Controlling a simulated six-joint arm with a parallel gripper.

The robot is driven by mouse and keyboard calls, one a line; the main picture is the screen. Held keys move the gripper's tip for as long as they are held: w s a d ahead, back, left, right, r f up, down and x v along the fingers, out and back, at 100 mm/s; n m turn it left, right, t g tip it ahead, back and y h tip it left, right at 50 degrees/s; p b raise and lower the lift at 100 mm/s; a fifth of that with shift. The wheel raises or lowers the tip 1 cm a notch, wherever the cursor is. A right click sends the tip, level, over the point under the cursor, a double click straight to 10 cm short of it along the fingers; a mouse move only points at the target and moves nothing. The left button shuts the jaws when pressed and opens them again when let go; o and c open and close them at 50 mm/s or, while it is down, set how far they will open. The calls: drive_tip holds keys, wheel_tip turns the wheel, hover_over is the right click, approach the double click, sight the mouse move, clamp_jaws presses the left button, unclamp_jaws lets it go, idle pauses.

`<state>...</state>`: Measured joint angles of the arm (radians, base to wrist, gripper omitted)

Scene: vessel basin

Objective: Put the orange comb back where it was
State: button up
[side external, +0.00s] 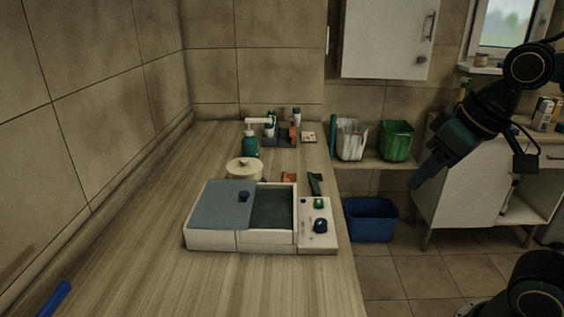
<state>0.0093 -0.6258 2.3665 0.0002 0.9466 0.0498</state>
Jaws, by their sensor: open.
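A small orange piece (289,177) lies on the wooden counter just behind the white basin box. It may be the comb, but it is too small to tell. Another orange item (293,133) stands by the dark holder (279,138) farther back. The white basin box (212,240) has a grey-blue lid (220,203) over its left part. The dark inside shows at right. My gripper (415,185) is at the right, in the air off the counter's right edge, apart from all these things. It is open, with nothing seen in it.
A green pump bottle (250,145), a cream round lidded pot (244,168) and a dark green item (315,184) stand or lie behind the basin. A control panel (317,240) with knobs adjoins its right. The front counter is mostly clear.

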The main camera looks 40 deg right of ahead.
drive_tip(key=shift+n, duration=0.3)
drive_tip(key=shift+s+a+f, duration=0.1)
drive_tip(key=shift+s+f, duration=1.2)
drive_tip(key=shift+s, duration=0.3)
